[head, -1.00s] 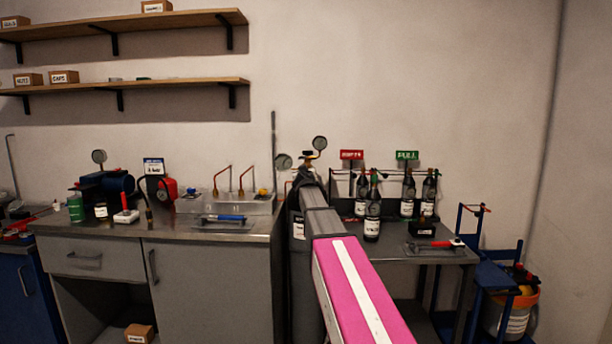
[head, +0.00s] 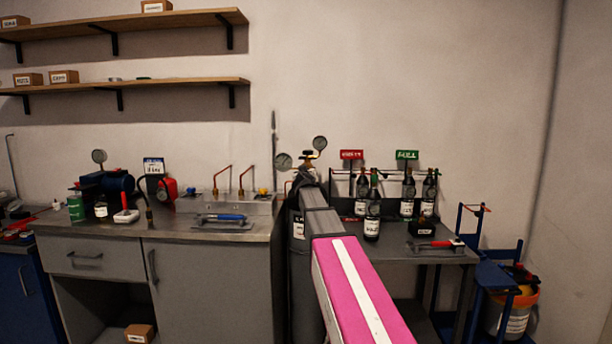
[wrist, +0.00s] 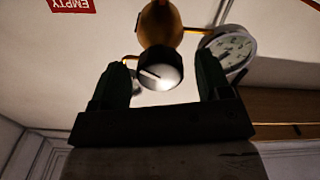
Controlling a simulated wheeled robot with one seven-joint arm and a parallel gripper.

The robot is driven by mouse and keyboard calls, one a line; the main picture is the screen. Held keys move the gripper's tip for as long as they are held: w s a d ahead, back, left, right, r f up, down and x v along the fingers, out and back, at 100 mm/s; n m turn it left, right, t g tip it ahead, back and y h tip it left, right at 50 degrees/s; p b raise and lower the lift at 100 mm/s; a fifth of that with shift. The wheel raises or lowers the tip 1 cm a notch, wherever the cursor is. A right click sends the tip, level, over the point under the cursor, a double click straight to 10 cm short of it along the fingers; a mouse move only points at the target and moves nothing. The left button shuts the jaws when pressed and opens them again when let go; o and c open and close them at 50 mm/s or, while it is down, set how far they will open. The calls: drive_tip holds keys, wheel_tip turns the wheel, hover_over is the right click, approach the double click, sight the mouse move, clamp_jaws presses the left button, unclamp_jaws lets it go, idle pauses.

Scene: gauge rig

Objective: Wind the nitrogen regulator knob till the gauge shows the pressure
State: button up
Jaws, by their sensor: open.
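The nitrogen regulator (head: 307,162) sits on top of a dark gas cylinder (head: 303,265), mostly behind my arm in the head view. In the wrist view its brass body (wrist: 161,24) carries a black round knob (wrist: 159,72) with a pale line on its face. My gripper (wrist: 162,72) is open, with one dark green finger on each side of the knob and a visible gap to it on both sides. A white-faced gauge (wrist: 230,48) is at the right; its reading is too small to tell. Two gauges (head: 320,143) (head: 283,161) show in the head view.
A red EMPTY sign (wrist: 72,5) is on the wall. Several dark bottles (head: 372,215) stand on the right table (head: 400,262). A workbench (head: 200,236) with tools and a tray is at the left. The wall is close behind the cylinder.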

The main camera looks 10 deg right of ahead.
drive_tip(key=v, duration=0.9)
drive_tip(key=shift+s, duration=0.4)
drive_tip(key=shift+a, duration=0.15)
drive_tip(key=s+f+m+g, duration=0.1)
drive_tip(key=s+f+g, duration=0.4)
drive_tip(key=f, duration=0.9)
drive_tip(key=s+f+g, duration=0.4)
drive_tip(key=s+f, duration=0.2)
drive_tip(key=f, duration=0.9)
drive_tip(key=s+a+f+g+y, duration=0.2)
drive_tip(key=s+f+g, duration=0.2)
drive_tip(key=s+f, duration=0.5)
drive_tip(key=s+a+f+n+g+y, duration=0.1)
drive_tip(key=s+a+f+g+y, duration=0.1)
drive_tip(key=s+f, duration=0.7)
drive_tip(key=s+a+g, duration=0.1)
drive_tip(key=s+g, duration=0.1)
drive_tip(key=s, duration=0.1)
drive_tip(key=shift+y, duration=0.3)
